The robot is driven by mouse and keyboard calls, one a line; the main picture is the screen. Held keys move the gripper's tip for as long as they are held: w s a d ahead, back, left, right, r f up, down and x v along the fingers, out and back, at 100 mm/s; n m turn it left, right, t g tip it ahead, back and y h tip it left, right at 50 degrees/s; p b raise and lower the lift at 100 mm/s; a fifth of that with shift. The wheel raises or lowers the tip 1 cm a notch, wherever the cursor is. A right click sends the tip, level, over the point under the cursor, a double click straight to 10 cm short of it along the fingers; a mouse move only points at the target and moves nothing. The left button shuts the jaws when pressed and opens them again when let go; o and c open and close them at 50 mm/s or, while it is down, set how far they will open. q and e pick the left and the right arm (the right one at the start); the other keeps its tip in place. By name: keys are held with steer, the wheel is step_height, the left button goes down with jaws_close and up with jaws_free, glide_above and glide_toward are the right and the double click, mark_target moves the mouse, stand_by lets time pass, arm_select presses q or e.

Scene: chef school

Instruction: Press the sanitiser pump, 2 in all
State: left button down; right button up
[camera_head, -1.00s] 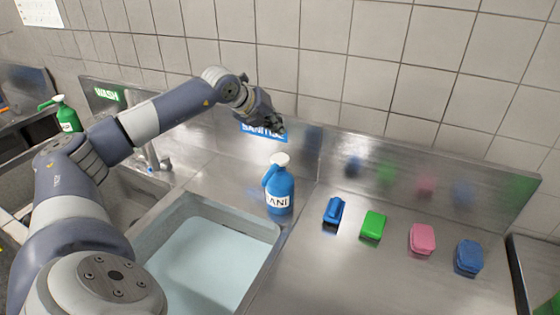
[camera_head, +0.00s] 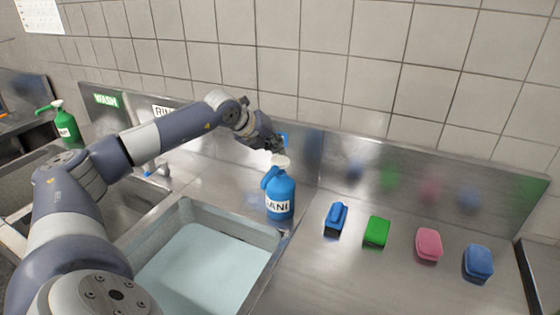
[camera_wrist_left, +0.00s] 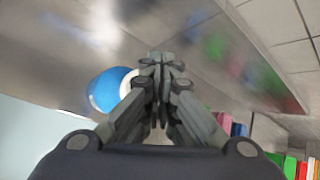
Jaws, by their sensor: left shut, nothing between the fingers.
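The sanitiser bottle (camera_head: 279,196) is blue with a white pump top (camera_head: 281,160) and a partly readable label. It stands upright on the steel counter at the right rear corner of the rinse basin. My left gripper (camera_head: 279,149) is shut and empty, with its fingertips at the pump top; I cannot tell whether they touch it. In the left wrist view the shut fingers (camera_wrist_left: 161,62) cover part of the white pump top (camera_wrist_left: 128,84), with the blue bottle (camera_wrist_left: 104,92) below. My right gripper is not in view.
A water-filled basin (camera_head: 148,238) lies left of the bottle. A steel backsplash (camera_head: 400,180) runs behind.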

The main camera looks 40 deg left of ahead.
mark_target(277, 159)
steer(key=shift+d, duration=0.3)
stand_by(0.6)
arm_select(q)
steer(key=shift+f+b, duration=0.45)
steer(key=shift+b, duration=0.15)
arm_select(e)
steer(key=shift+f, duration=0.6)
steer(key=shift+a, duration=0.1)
arm_select(q)
steer(key=shift+f, duration=0.1)
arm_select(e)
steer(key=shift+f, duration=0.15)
